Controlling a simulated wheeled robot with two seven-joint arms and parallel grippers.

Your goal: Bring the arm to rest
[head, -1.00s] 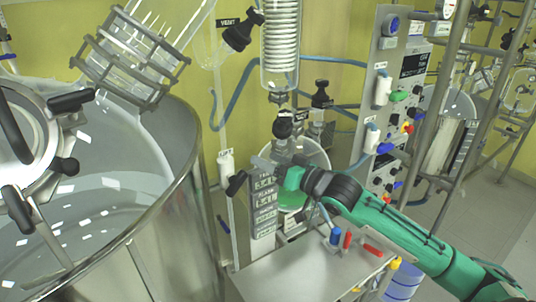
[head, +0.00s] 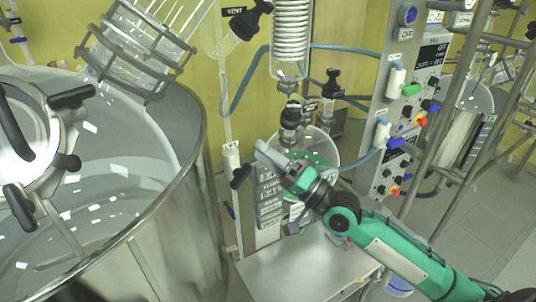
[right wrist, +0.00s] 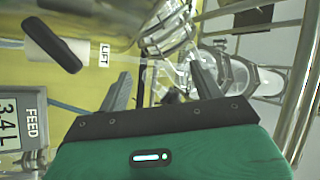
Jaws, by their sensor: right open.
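My right arm, green with dark joints, reaches in from the lower right in the head view. Its gripper (head: 276,186) is in front of the label panel and the glassware at the middle of the picture, above the steel table. In the right wrist view the two grey fingers of this gripper (right wrist: 160,78) stand apart with nothing held between them. Whether a finger touches the glassware behind cannot be told. My left gripper is not in view.
A large steel-walled vessel (head: 190,200) fills the left. A steel table (head: 290,272) lies below the gripper. A control panel (head: 402,110) with valves and knobs stands right of centre, beside metal poles. A coil condenser (head: 290,35) hangs above. Floor shows at the right.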

